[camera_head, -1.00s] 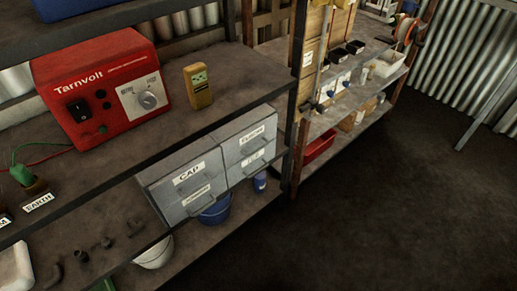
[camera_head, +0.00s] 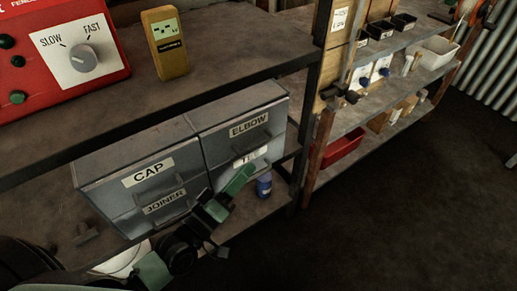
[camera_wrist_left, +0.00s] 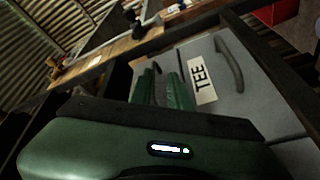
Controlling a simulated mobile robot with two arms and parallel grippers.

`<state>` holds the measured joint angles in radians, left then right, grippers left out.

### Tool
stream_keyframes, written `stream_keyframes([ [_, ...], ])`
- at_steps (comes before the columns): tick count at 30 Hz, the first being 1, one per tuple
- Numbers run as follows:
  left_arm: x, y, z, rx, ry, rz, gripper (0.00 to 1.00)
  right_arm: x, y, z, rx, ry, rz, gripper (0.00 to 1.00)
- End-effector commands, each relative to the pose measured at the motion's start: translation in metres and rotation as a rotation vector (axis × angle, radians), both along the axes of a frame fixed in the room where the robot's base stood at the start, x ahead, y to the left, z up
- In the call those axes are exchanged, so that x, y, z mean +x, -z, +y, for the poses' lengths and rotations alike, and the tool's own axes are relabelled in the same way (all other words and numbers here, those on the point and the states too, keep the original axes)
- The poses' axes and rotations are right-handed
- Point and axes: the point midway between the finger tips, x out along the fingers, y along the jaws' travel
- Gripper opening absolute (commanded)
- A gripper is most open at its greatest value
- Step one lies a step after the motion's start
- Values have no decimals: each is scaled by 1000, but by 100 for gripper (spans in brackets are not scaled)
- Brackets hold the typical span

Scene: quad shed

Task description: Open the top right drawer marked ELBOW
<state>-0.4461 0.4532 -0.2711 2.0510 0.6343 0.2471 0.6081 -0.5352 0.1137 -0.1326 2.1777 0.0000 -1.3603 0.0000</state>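The grey drawer cabinet sits on the lower shelf in the head view. Its top right drawer, marked ELBOW (camera_head: 232,146), looks shut, with a bar handle below the label. CAP (camera_head: 125,183) is top left and JOINER (camera_head: 140,220) below it. The lower right drawer, TEE, is partly covered by my left gripper (camera_head: 238,180). That gripper is in front of TEE, below the ELBOW handle. In the left wrist view its green fingers (camera_wrist_left: 165,88) lie close together beside the TEE label (camera_wrist_left: 203,80) and a handle (camera_wrist_left: 230,62), holding nothing visible. Any gap is unclear. My right gripper is out of view.
The upper shelf (camera_head: 225,50) overhangs the cabinet and holds a red energiser (camera_head: 50,50) and a yellow tester (camera_head: 165,42). A blue can (camera_head: 264,186) stands right of the cabinet, near a dark post. The floor at right is clear.

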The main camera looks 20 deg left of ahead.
Motion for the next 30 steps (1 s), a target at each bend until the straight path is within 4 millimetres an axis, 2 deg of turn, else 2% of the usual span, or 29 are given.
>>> stream_keyframes([
  [7,9,-16,7,-79,-20,-50,18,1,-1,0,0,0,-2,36],
  [15,49,-25,-6,-78,-20,-50,18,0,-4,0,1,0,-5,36],
  [21,69,-29,-12,-75,-19,-47,18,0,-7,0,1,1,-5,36],
  [30,73,-29,-14,-74,-18,-45,18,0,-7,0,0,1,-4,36],
])
